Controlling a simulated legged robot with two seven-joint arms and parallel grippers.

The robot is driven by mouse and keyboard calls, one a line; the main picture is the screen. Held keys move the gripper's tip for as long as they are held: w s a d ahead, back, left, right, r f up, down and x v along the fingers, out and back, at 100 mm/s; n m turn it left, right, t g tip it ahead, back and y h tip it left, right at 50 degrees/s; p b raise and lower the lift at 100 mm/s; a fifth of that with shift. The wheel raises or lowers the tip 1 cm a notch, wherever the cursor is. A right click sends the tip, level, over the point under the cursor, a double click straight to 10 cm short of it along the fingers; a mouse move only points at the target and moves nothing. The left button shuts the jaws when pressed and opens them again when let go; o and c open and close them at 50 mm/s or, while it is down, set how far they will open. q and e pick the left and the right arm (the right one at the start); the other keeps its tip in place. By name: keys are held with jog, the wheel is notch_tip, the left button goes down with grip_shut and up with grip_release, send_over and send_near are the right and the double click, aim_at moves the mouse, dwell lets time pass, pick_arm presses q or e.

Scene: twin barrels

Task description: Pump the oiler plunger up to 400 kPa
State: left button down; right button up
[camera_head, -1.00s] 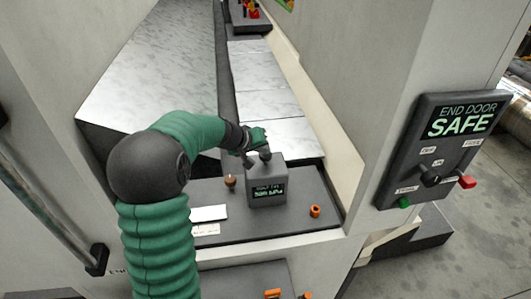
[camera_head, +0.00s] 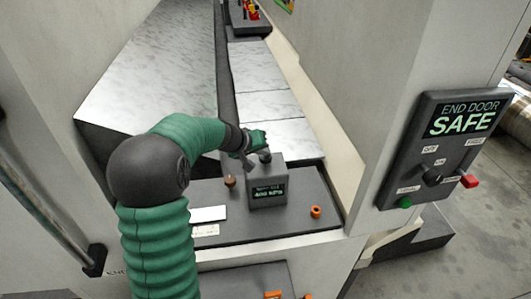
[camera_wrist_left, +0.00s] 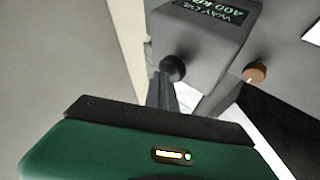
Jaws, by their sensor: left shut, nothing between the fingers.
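The oiler is a grey box (camera_head: 268,190) on a dark shelf, and its green display reads 400 kPa. A black round knob (camera_head: 264,156), apparently the plunger, is on top of the box. It also shows in the left wrist view (camera_wrist_left: 173,67), close to my fingertips. My left gripper (camera_head: 248,164) is at the top left edge of the box, beside the knob. It is shut with nothing held. In the left wrist view my gripper (camera_wrist_left: 165,92) points at the knob; I cannot tell whether they touch. My right gripper is not in view.
A brown knob (camera_head: 230,181) stands left of the box, and an orange ring-like part (camera_head: 316,211) lies to its right. A white card (camera_head: 208,214) is at the shelf front. The END DOOR SAFE panel (camera_head: 441,150) is on the right wall. Pale walls flank the recess.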

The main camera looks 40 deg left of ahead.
aim_at(264, 157)
pick_arm(q)
jog(key=shift+r, duration=0.1)
jog(key=shift+r+p, duration=0.85)
jog(key=shift+r, duration=0.6)
notch_tip(264, 157, up, 5)
jog(key=p, duration=0.3)
dwell(0.3)
